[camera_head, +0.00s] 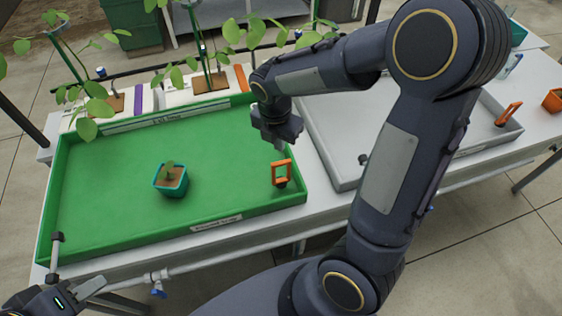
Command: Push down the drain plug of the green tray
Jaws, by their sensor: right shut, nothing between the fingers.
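The green tray (110,209) lies on the white bench at the left. Its drain plug (281,173) has an orange loop handle on a dark base and stands upright inside the tray's front right corner. My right gripper (281,142) is shut and empty. It points down just beyond the plug's handle in the picture, near the tray's right wall; a gap shows between them. My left gripper (98,290) is low at the bottom left, outside the tray's front edge; its finger gap is unclear.
A teal potted seedling (171,182) stands in the green tray. A grey tray (330,150) with its own orange handle (509,114) is to the right, partly hidden by my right arm. Plants line the back. A pipe with a blue valve (158,289) runs below the front edge.

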